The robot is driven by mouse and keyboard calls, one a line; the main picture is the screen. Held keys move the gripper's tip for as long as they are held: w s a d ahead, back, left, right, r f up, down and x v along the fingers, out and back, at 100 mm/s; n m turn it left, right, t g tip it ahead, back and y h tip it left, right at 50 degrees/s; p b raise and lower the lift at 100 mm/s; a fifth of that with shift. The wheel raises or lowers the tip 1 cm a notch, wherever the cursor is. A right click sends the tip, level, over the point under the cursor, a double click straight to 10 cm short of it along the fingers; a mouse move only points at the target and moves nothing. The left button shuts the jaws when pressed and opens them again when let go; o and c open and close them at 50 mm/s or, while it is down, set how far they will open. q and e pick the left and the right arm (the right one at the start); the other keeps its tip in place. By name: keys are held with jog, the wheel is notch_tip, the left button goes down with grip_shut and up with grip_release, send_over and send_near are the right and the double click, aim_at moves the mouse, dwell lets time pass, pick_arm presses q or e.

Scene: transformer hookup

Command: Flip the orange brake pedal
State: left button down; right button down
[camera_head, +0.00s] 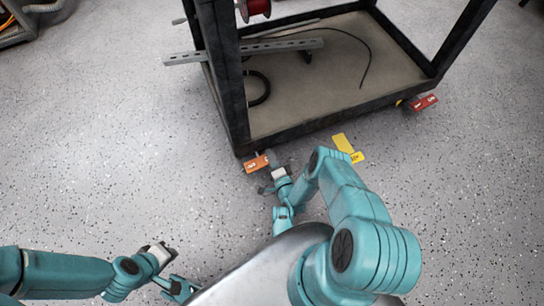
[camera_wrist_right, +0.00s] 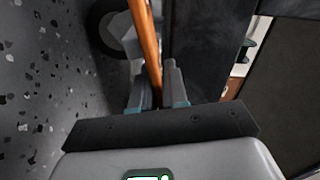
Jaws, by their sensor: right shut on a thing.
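The orange brake pedal (camera_head: 256,163) sits low at the near corner of the black cart, by its caster. My right gripper (camera_head: 268,183) is at the pedal's near side. In the right wrist view the pedal (camera_wrist_right: 145,45) shows edge-on as a thin orange strip running down between the fingers. The right gripper (camera_wrist_right: 158,92) is shut on it, and the grip point is partly hidden by the fingers. My left gripper (camera_head: 169,252) is over the floor at lower left, away from the cart; its finger gap is not clear.
The black cart frame (camera_head: 340,122) stands just beyond my right gripper. A red brake pedal (camera_head: 422,102) is at its right corner. A yellow piece (camera_head: 346,147) lies beside my right arm. A cable and metal rail (camera_head: 245,50) are on the cart. The floor at left is clear.

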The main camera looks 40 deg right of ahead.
dwell(0.3)
jog(key=c, duration=1.2)
grip_release()
jog(key=shift+c, duration=0.2)
jog(key=shift+r, duration=0.1)
jog(key=shift+s, duration=0.1)
